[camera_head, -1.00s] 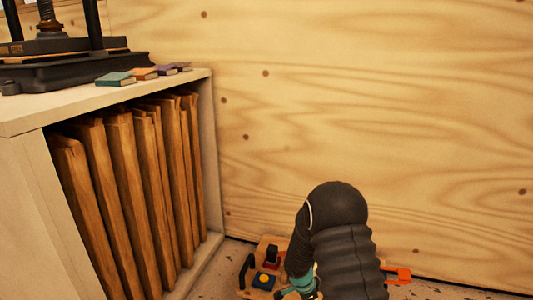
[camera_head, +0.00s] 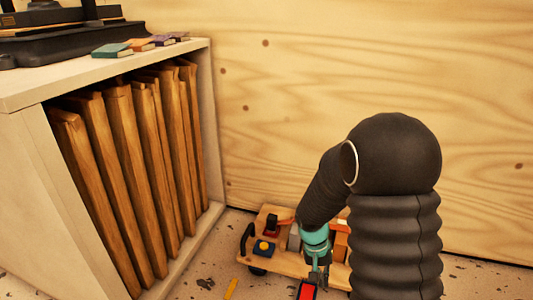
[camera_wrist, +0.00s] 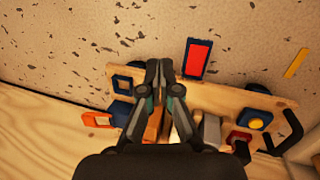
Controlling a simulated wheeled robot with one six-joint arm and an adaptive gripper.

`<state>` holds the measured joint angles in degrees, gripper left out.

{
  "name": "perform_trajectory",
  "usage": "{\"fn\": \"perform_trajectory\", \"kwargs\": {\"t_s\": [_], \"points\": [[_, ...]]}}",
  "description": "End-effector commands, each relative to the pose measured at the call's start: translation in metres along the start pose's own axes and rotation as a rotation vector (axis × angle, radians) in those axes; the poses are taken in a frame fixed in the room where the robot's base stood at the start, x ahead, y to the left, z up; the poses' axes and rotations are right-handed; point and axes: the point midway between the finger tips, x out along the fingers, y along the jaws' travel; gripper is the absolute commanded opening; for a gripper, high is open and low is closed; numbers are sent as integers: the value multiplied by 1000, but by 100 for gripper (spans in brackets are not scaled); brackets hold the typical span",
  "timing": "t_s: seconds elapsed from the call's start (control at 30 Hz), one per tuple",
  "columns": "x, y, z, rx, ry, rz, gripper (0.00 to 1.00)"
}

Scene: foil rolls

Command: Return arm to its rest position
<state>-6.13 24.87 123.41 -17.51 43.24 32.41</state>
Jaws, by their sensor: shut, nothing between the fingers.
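My arm, in a black ribbed sleeve, stands at the right of centre in the head view. Its teal-and-dark gripper (camera_head: 318,268) points down over a wooden board (camera_head: 287,267) on the floor, partly hidden by the arm. In the wrist view the fingers of my gripper (camera_wrist: 159,66) are together with nothing between them. They show in front of the board (camera_wrist: 222,100); I cannot tell the height between them.
A red-topped block (camera_wrist: 196,58) lies at the board's edge. The board bears a yellow-buttoned blue block (camera_head: 264,248), a black handle (camera_head: 246,240) and an orange piece (camera_wrist: 97,119). A shelf with upright wooden boards (camera_head: 128,170) stands left; a plywood wall (camera_head: 350,70) is behind.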

Motion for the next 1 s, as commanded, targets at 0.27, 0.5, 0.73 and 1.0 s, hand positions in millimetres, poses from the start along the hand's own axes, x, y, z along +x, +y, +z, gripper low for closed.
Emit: {"fn": "perform_trajectory", "kwargs": {"t_s": [0.27, 0.5, 0.73, 1.0], "points": [[-89, 30, 52, -169, 59, -87, 0], [-149, 52, 96, -254, 145, -156, 0], [-198, 70, 138, -269, 255, -214, 0], [-250, 92, 179, -206, 421, -272, 0]]}}
